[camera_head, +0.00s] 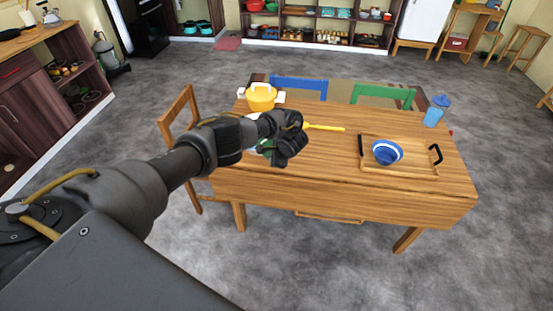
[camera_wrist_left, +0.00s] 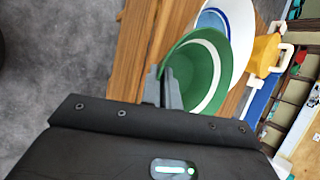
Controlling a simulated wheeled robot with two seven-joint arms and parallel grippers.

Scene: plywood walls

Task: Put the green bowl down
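The green bowl (camera_wrist_left: 205,72) has a white stripe and shows large and tipped in the left wrist view. In the head view only a bit of green (camera_head: 265,147) shows beside my left gripper (camera_head: 285,158), which is over the left part of the table (camera_head: 330,185). The fingers of my left gripper (camera_wrist_left: 164,88) are on either side of the bowl's rim and hold it. My gripper hides most of the bowl in the head view, so I cannot tell its height above the table. My right gripper is not in view.
A blue-and-white dish (camera_wrist_left: 238,28) lies just beyond the green bowl. A yellow pot (camera_head: 261,97) stands at the back left. A wooden tray (camera_head: 405,172) holding a blue bowl (camera_head: 387,152) is at the right, near a blue jar (camera_head: 433,117). The table's front middle is clear.

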